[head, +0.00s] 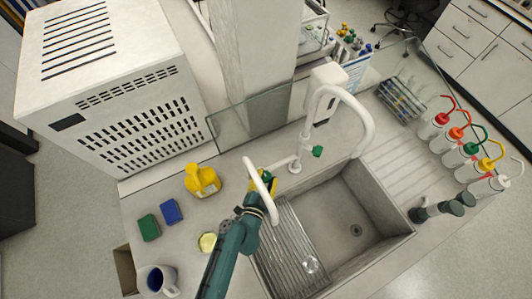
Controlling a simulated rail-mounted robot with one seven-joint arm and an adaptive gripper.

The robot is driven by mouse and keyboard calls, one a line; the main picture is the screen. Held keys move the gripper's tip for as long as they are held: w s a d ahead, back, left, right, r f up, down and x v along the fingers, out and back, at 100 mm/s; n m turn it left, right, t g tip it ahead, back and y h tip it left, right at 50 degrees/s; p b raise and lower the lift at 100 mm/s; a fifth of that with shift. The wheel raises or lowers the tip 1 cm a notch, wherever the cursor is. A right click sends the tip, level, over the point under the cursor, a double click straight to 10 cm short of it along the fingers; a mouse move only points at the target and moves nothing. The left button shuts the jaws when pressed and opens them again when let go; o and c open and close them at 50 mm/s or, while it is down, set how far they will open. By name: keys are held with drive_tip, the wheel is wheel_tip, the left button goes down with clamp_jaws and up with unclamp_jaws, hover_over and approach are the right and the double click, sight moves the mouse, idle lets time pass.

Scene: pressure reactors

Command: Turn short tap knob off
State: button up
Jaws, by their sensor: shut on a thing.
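The short tap (256,178) is a white curved spout at the left edge of the sink. My arm reaches up from the bottom of the head view, and my gripper (264,182) is at this tap, partly behind its spout. The gripper is shut on the short tap's green knob (267,175), which shows as a small green patch between the fingers. The fingers and the spout hide most of the knob, so its exact turn cannot be told. Whether water runs from the short tap cannot be told.
A tall white tap (366,131) with its own green knob (317,151) stands right of the short tap. The steel sink (375,205) holds a ribbed rack (290,240). A yellow bottle (201,181), sponges (149,227) and a mug (157,281) stand left. Several wash bottles (467,157) stand right.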

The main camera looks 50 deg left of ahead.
drive_tip(key=shift+f, duration=0.1)
drive_tip(key=o, duration=1.2)
drive_tip(key=shift+s, duration=0.1)
drive_tip(key=v, duration=0.8)
